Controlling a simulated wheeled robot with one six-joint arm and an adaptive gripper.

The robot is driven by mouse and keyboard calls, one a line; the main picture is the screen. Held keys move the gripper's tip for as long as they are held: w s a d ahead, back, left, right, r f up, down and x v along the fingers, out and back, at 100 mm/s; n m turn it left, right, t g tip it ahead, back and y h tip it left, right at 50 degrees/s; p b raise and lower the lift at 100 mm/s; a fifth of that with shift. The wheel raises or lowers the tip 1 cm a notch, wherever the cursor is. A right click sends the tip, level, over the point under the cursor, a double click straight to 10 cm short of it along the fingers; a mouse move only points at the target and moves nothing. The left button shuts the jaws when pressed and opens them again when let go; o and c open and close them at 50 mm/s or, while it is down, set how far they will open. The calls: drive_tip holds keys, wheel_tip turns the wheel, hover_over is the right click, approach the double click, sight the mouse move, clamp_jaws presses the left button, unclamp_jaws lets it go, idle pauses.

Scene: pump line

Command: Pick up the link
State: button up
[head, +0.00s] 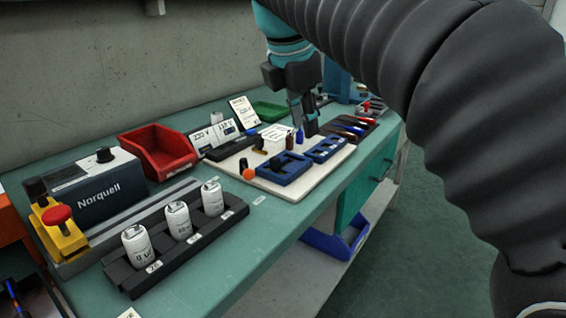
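My gripper (304,130) points down at the back of a white board (322,178) on the green bench. Its fingers are small and dark here, and I cannot tell whether they are open or shut. Blue trays (328,150) lie on the board in front of it, with small dark and brass parts in the larger one.
A red bin (158,150), a Norquell box (95,190) and a yellow stop-button box (58,230) stand at left. A black rack (190,245) holds white cylinders in front. A dark tray of tools (350,127) lies right of my gripper, near the bench edge.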

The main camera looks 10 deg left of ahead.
sight(275, 158)
drive_tip(key=a+r+n, duration=0.2)
drive_tip(key=a+n, duration=0.3)
drive_tip(key=a, duration=0.3)
drive_tip(key=shift+h, duration=0.3)
drive_tip(key=b+x, duration=0.1)
drive_tip(key=x, duration=0.3)
drive_tip(key=b+x, duration=0.1)
drive_tip(key=x, duration=0.4)
drive_tip(key=b+x, duration=0.1)
drive_tip(key=x, duration=0.3)
drive_tip(key=shift+s+a+f, duration=0.15)
drive_tip(key=shift+f, duration=0.2)
clamp_jaws()
